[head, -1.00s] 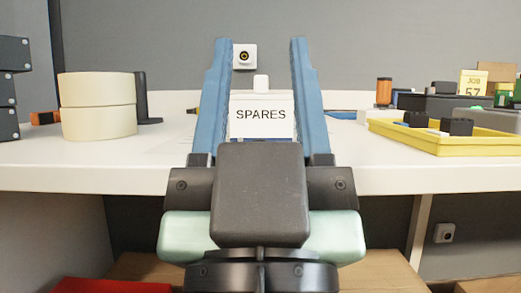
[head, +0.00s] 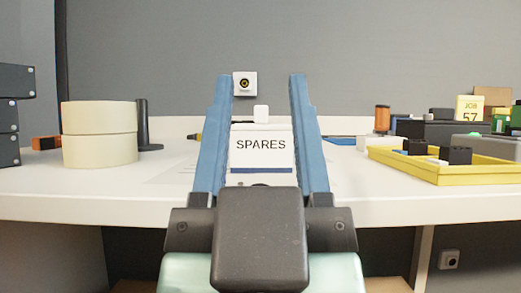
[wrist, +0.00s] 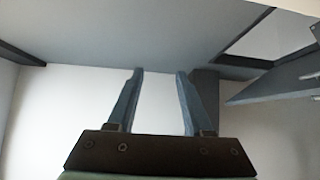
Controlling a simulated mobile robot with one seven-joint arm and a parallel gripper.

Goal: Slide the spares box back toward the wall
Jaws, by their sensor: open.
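The spares box (head: 261,162) is white with a black SPARES label and a dark blue strip along its bottom. It stands on the white table in the head view, back toward the grey wall. My gripper (head: 260,77) is open in front of the camera. Its two blue fingers frame the box left and right in the picture, with nothing seen held. Whether the fingers reach beside the box or stay short of it I cannot tell. In the wrist view my gripper (wrist: 159,72) shows open fingers over pale surfaces, and I cannot make out the box there.
Cream tape rolls (head: 99,134) stand at the left, with a dark upright holder (head: 143,125) beside them. A yellow tray (head: 450,172) with dark blocks lies at the right. A wall socket (head: 245,84) is behind the box. The table front (head: 430,210) is clear.

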